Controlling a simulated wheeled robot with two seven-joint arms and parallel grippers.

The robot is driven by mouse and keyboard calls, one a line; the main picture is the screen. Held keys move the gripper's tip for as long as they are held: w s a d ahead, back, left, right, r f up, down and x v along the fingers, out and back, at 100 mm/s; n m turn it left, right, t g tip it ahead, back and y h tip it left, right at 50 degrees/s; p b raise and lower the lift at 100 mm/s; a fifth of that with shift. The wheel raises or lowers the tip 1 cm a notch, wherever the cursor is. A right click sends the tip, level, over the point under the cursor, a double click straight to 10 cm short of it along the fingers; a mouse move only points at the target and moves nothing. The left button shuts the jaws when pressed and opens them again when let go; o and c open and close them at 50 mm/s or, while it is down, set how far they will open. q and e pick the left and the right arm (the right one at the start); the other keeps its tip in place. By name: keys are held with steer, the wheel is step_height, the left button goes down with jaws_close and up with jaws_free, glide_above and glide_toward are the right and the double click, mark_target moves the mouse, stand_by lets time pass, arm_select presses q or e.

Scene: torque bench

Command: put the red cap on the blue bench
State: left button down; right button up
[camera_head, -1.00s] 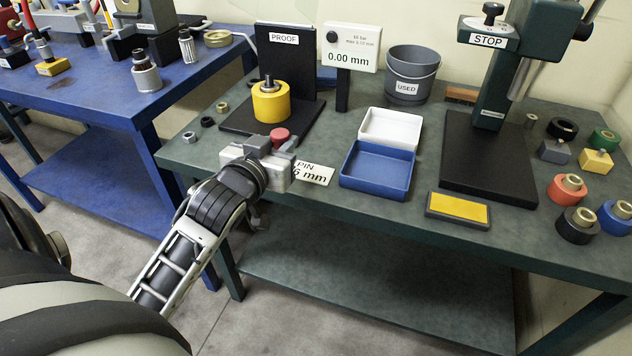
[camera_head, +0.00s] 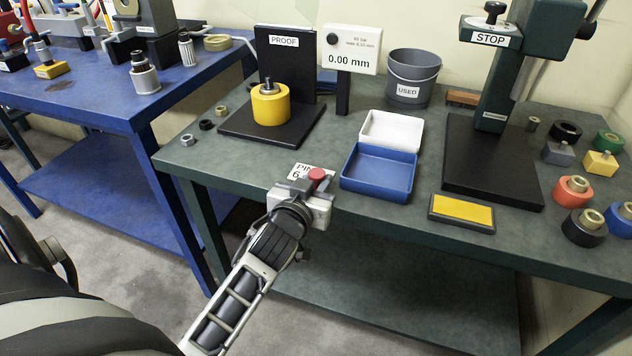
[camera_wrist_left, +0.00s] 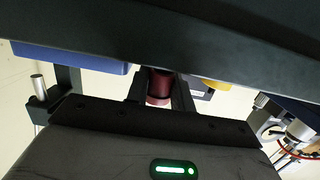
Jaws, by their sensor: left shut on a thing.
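My left gripper (camera_head: 310,184) is shut on the red cap (camera_head: 317,174), near the front edge of the green bench. In the left wrist view the dark red cap (camera_wrist_left: 159,88) sits between the two fingers (camera_wrist_left: 160,95). The cap's lower part is hidden by the gripper in the head view. The blue bench (camera_head: 75,100) stands at the left, apart from the gripper. My right gripper is not in view.
The green bench (camera_head: 330,225) carries a yellow cylinder (camera_head: 270,104) on a black proof stand, a white tray (camera_head: 392,130), a blue tray (camera_head: 380,171) and a used bucket (camera_head: 411,77). A PIN label (camera_head: 303,170) lies behind the gripper. The blue bench's front surface has bare room.

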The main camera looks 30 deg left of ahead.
arm_select(q)
steer(key=shift+f, duration=0.3)
steer(key=c, duration=1.2)
jaws_free()
